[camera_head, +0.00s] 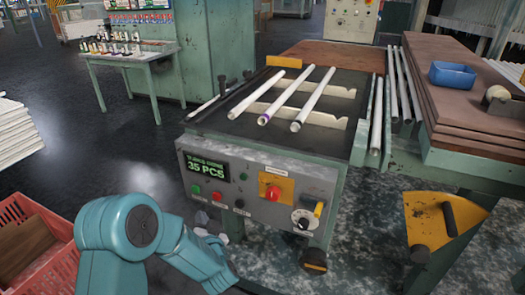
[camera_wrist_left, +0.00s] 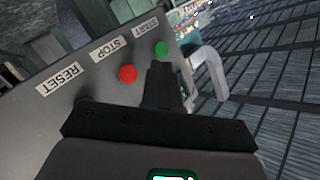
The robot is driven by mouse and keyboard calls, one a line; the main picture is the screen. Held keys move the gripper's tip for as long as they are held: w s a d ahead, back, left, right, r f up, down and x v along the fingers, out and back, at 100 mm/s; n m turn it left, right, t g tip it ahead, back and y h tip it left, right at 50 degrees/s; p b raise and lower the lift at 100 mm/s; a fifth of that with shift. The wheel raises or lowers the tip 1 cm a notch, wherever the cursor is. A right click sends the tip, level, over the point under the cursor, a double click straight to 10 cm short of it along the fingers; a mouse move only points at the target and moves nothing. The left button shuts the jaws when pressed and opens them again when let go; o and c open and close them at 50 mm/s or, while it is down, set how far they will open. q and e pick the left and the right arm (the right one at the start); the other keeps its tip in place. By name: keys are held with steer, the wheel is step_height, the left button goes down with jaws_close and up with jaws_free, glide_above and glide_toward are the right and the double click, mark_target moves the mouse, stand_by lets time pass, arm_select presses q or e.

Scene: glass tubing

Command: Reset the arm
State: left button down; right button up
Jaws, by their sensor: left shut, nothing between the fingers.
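My left arm (camera_head: 150,235) comes in at the lower left of the head view, in front of the machine's control panel. My left gripper (camera_head: 208,222) is small there, just below the panel's left buttons. In the left wrist view the gripper (camera_wrist_left: 162,72) is shut and empty, its dark fingers pointing toward the panel near the green START button (camera_wrist_left: 161,48). The red STOP button (camera_wrist_left: 128,73) is just left of the fingers. Whether the fingertips touch the panel I cannot tell. The RESET label (camera_wrist_left: 58,80) is farther left. My right gripper is not in view.
The panel has a display (camera_head: 207,168) reading 35 PCS and a red knob (camera_head: 272,193) on a yellow plate. Several glass tubes (camera_head: 313,98) lie on notched rails on top. A red crate (camera_head: 38,248) stands at left.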

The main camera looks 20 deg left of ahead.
arm_select(q)
steer(key=s+d+f+m+g+h, duration=0.1)
steer(key=s+d+f+g+h, duration=0.2)
steer(key=s+d+f+h, duration=0.6)
steer(key=s+d+f+m+g+h, duration=0.1)
steer(key=s+d+f+g+h, duration=0.2)
steer(key=s+d+f, duration=0.65)
steer(key=s+d+f+n+g+h, duration=0.35)
steer(key=s+g, duration=0.25)
steer(key=s, duration=0.3)
step_height(320, 180, up, 15)
steer(key=p, duration=1.5)
steer(key=shift+w+d+y+p, duration=0.25)
steer(key=shift+d+y+p, duration=0.1)
steer(key=shift+d, duration=0.05)
steer(key=shift+w+f, duration=0.1)
steer(key=shift+f, duration=0.05)
